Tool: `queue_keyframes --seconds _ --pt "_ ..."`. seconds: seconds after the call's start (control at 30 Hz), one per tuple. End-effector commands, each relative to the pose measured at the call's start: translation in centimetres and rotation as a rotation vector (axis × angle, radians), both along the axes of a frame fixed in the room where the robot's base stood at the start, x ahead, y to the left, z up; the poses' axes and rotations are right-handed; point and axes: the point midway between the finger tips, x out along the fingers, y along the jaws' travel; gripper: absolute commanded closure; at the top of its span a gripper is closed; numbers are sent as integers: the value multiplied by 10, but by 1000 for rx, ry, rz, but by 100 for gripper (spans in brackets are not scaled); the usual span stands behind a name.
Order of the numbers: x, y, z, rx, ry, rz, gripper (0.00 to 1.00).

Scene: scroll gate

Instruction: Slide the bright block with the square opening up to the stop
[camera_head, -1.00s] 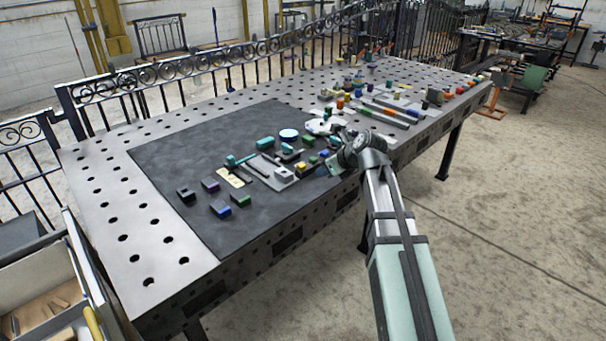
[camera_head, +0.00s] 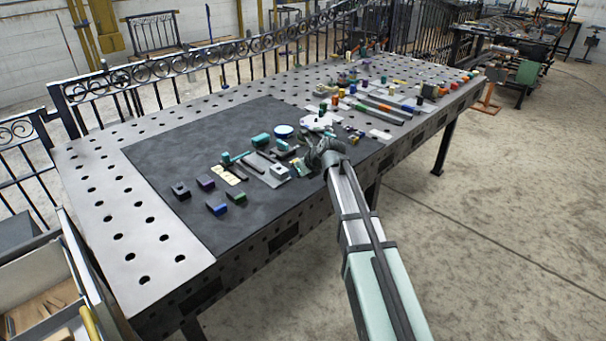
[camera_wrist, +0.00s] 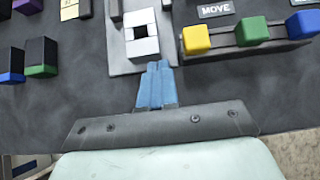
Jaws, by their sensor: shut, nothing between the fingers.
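The bright block with the square opening (camera_wrist: 141,33) stands on a grey track plate (camera_wrist: 122,67) in the wrist view. It also shows in the head view (camera_head: 280,171), near the front edge of the dark mat. My gripper (camera_wrist: 158,66) is shut and empty, its blue fingertips just below the near end of the block in the wrist picture. I cannot tell whether they touch it. In the head view my gripper is largely hidden behind my arm. A dark bar (camera_wrist: 115,8) lies left of the block. I cannot make out the stop.
Right of the track, yellow (camera_wrist: 196,39), green (camera_wrist: 251,31) and blue (camera_wrist: 302,24) blocks sit in a row by a MOVE label (camera_wrist: 215,10). Dark blocks with green (camera_wrist: 41,70) and blue (camera_wrist: 11,76) bases stand left. Bare mat lies between.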

Motion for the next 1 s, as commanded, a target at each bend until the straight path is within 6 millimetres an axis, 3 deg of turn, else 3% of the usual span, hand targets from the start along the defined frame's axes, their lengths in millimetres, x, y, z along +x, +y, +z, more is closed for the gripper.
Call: queue_keyframes --seconds 0.57,1.0 --pt "7 7 0 -1 -1 1 100" --pt "53 53 -1 -1 2 1 100"
